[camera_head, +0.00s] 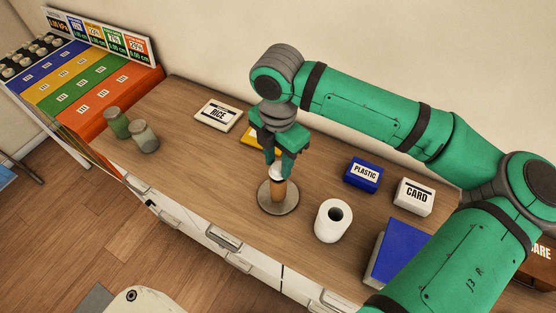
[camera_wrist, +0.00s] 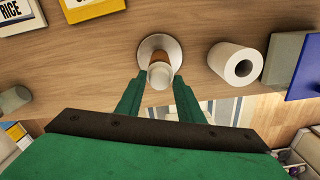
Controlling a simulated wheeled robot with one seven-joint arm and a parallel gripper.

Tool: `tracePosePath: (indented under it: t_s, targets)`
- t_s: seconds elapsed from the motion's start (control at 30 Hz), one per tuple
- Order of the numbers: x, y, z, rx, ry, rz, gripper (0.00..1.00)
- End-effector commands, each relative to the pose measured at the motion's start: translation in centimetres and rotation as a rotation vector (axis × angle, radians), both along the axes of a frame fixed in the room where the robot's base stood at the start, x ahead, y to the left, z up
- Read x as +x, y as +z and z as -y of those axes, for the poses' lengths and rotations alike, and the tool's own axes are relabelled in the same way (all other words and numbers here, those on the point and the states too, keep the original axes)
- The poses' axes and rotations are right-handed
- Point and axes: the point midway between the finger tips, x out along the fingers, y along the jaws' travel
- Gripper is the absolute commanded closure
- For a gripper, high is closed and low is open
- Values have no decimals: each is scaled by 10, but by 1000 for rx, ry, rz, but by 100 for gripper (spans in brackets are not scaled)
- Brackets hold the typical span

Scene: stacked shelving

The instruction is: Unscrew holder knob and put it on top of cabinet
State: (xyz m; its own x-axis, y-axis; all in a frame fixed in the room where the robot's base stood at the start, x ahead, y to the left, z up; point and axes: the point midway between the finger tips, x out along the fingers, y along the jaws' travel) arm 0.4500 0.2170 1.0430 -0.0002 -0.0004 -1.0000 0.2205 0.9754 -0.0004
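The holder stands upright on the wooden cabinet top, with a round grey base (camera_head: 278,205) and a brown post (camera_head: 279,189). Its white knob (camera_head: 277,172) is on top of the post; in the wrist view the knob (camera_wrist: 160,76) covers part of the post. My gripper (camera_head: 279,170) points down over the holder, its fingertips at about the knob's height. In the wrist view the fingers of my gripper (camera_wrist: 158,82) are apart on either side of the knob, with gaps showing. The cabinet top (camera_head: 200,165) is bare around the base.
A white paper roll (camera_head: 334,222) stands just right of the holder. A blue PLASTIC box (camera_head: 363,174), a white CARD box (camera_head: 413,196) and a blue-topped box (camera_head: 396,252) are farther right. A RICE box (camera_head: 215,116) and two jars (camera_head: 144,136) are to the left.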

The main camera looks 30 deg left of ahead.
Motion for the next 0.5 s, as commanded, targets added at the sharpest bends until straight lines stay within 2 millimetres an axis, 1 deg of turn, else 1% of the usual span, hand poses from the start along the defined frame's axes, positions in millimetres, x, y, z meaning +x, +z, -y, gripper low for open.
tracePosePath:
  t_s: [0.07, 0.5]
  targets:
    - [0, 0, 0, 1, -51, -2, 66]
    - [0, -1, -1, 2, -540, -2, 66]
